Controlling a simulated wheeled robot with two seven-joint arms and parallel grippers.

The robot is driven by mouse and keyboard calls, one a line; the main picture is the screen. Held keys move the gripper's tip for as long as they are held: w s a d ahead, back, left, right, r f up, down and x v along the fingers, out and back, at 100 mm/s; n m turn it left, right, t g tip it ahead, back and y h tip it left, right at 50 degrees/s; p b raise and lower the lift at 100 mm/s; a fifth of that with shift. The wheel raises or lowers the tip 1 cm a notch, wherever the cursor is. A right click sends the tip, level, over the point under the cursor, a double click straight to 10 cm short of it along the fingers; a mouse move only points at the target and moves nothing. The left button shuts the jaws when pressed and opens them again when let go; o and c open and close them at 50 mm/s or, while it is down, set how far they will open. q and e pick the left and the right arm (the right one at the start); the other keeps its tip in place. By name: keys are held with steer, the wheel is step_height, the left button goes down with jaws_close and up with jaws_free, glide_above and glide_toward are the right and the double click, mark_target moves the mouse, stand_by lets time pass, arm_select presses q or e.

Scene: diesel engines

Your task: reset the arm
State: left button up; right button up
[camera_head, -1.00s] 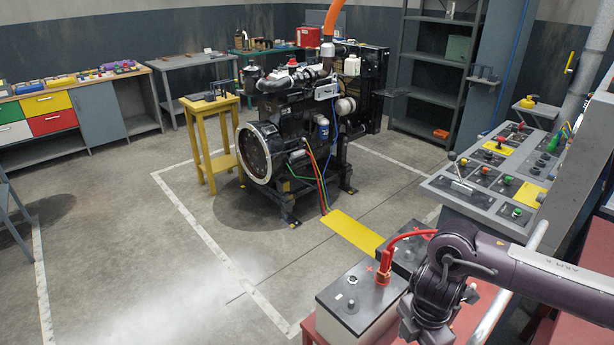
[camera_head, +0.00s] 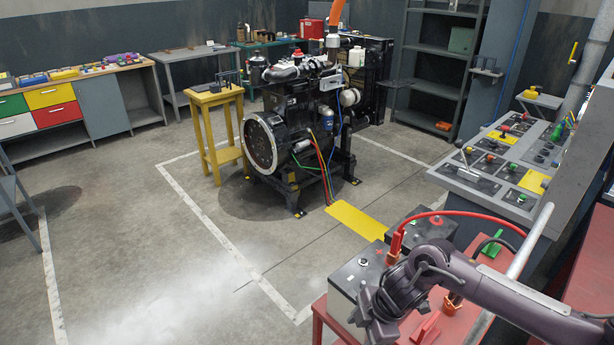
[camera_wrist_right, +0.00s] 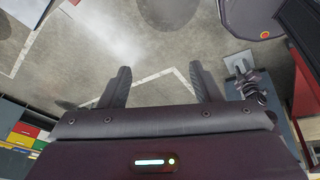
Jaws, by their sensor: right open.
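My right arm (camera_head: 500,295) reaches in from the lower right in the head view, with its wrist (camera_head: 405,285) bent beside and in front of the batteries. In the right wrist view my right gripper (camera_wrist_right: 162,86) has its two dark fingers spread wide, with nothing between them but floor behind. In the head view the fingertips are hard to make out. My left arm and gripper are not in view.
A battery (camera_head: 347,284) stands on a red table (camera_head: 322,318), with a red clamp (camera_head: 395,246) and cable (camera_head: 455,214) behind my wrist. A grey control panel (camera_head: 500,165) is at right. A diesel engine (camera_head: 300,125) stands mid-floor beside a yellow stand (camera_head: 215,95).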

steer(key=w+a+f+m+t+y+b, duration=0.1)
steer(key=a+f+m, duration=0.15)
steer(key=f, duration=0.25)
steer(key=w+a+f+m+t+y+b, duration=0.1)
steer(key=w+a+f+m+y, duration=0.15)
steer(key=f, duration=0.25)
step_height(320, 180, down, 10)
steer(key=s+d+m+t, duration=0.1)
steer(key=s+m, duration=0.1)
steer(key=m, duration=0.1)
steer(key=s+d+f+m+t+h+b, duration=0.1)
steer(key=s+d+f+m+h, duration=0.15)
steer(key=s+f, duration=0.35)
steer(key=s+d+f+m+h+b, duration=0.1)
steer(key=s+d+f+m, duration=0.25)
steer(key=f, duration=0.55)
steer(key=s+d+f+m+g+h, duration=0.1)
steer(key=s+d+f, duration=0.2)
steer(key=s, duration=0.7)
steer(key=s+d+f+m+g+h+b, duration=0.1)
steer(key=s+d+f, duration=0.2)
steer(key=s, duration=0.7)
steer(key=s+d+f+m+g+h, duration=0.1)
steer(key=s+d+f+m+h, duration=0.1)
steer(key=s+f, duration=0.4)
steer(key=s+d, duration=0.1)
steer(key=s, duration=0.4)
steer(key=shift+d+f+g, duration=0.15)
steer(key=shift+f+g, duration=0.25)
